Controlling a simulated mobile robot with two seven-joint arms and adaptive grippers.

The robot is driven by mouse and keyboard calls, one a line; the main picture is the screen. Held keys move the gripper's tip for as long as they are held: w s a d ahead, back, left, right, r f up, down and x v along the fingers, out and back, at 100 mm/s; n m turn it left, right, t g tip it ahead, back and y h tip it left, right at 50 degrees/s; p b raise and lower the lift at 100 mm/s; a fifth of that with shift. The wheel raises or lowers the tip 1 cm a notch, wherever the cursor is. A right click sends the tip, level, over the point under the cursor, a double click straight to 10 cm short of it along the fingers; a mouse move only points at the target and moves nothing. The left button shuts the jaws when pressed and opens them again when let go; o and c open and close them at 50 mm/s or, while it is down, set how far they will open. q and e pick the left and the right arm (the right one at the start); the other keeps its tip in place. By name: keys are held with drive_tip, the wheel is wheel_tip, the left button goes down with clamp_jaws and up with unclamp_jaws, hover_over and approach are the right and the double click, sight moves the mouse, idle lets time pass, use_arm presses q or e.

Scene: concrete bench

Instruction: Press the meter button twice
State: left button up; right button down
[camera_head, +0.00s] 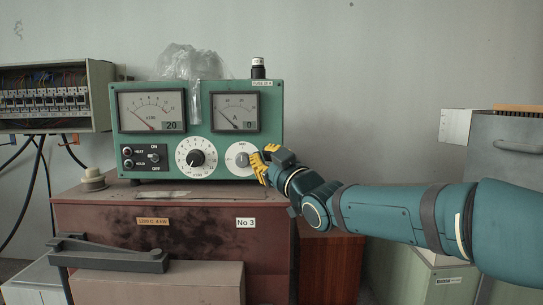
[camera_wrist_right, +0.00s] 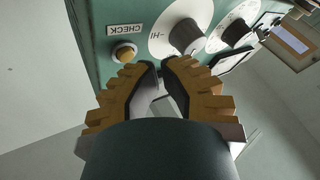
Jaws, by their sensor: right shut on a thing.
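The green meter unit (camera_head: 182,112) stands on the red-brown box, with two dial gauges, knobs and switches on its front. In the right wrist view, a round amber button (camera_wrist_right: 124,53) in a pale ring sits below a CHECK label. My right gripper (camera_head: 260,160) is at the unit's lower right, beside the white-plated knob (camera_head: 240,160), and hides the button in the head view. In the wrist view, its fingertips (camera_wrist_right: 163,67) are drawn close together beside the button; what they are shut on is unclear. My left gripper is out of view.
The red-brown box (camera_head: 200,215) bears a dark lever (camera_head: 108,254) in front. A breaker panel (camera_head: 55,95) with hanging cables is at the left. A clear plastic bag (camera_head: 190,65) lies on the unit. A grey metal cabinet (camera_head: 505,160) stands at the right.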

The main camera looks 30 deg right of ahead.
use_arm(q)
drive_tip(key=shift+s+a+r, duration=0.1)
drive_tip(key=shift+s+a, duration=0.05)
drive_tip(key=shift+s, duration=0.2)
use_arm(e)
drive_tip(key=shift+d+r, duration=0.3)
drive_tip(key=shift+r, duration=0.2)
idle(1.1)
drive_tip(key=shift+f+b, duration=0.15)
drive_tip(key=shift+b, duration=0.3)
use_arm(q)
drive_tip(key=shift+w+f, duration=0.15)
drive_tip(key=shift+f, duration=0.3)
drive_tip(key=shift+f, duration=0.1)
use_arm(e)
drive_tip(key=shift+a, duration=0.1)
drive_tip(key=shift+s+a+f+b, duration=0.3)
drive_tip(key=shift+s+f+b, duration=0.1)
drive_tip(key=shift+b, duration=0.5)
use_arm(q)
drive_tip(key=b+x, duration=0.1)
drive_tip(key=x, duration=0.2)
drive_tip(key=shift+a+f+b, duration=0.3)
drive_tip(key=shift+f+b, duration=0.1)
use_arm(e)
drive_tip(key=s+a, duration=0.1)
drive_tip(key=s, duration=0.1)
drive_tip(key=shift+s+a+r, duration=0.1)
drive_tip(key=shift+s+a, duration=0.25)
